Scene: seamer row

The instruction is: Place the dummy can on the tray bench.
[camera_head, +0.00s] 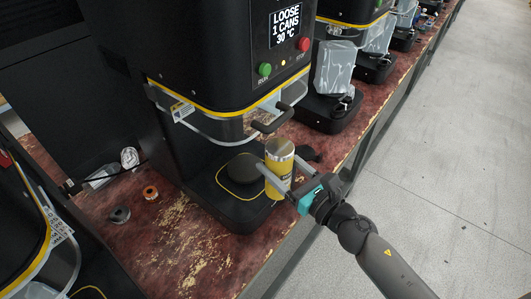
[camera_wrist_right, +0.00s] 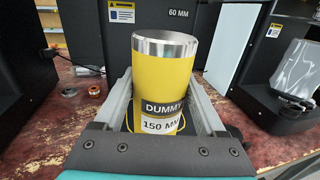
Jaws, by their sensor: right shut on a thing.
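The dummy can (camera_head: 279,170) is a yellow cylinder with a bare silver top. In the right wrist view the can (camera_wrist_right: 160,75) carries the labels DUMMY and 150 MM. My right gripper (camera_head: 277,163) is shut on it, one finger on each side, and holds it upright. In the head view it appears at the front right part of the seamer's black base, beside the round dark plate (camera_head: 243,169). I cannot tell whether its bottom touches the base. I cannot make out a separate tray bench. My left gripper is not in view.
The seamer (camera_head: 205,55) displays LOOSE, 1 CANS, 30 °C. Its handle (camera_head: 272,118) and clear guard (camera_head: 225,127) hang near the can. A worn red bench (camera_head: 165,245) holds small rings and more machines along the row. The grey floor (camera_head: 455,170) at right is clear.

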